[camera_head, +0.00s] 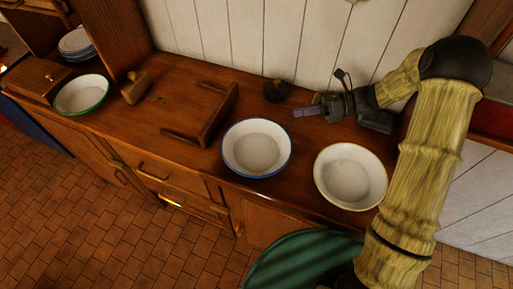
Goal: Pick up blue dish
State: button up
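The blue dish is a white enamel bowl with a blue rim (256,148). It stands upright near the front edge of the wooden counter, in the middle of the view. My gripper (308,110) is behind it and to its right, close to the back wall, with its fingers pointing left. It is apart from the dish, and nothing shows held in it. The fingers are small and dark, so I cannot tell whether they are open or shut.
A cream-rimmed bowl (350,176) stands right of the blue dish, near my arm. A wooden rack (216,112) is to its left, and a dark round object (277,91) is behind it. A green-rimmed bowl (82,94) and stacked blue-rimmed dishes (77,42) are at far left.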

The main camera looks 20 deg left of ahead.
aim_at(264, 119)
jog(key=x, duration=0.5)
jog(key=shift+s+a+p, duration=0.1)
jog(key=shift+p, duration=0.2)
jog(key=shift+p+x, duration=0.55)
jog(key=shift+x, duration=2.1)
jog(key=shift+f, duration=0.25)
grip_shut()
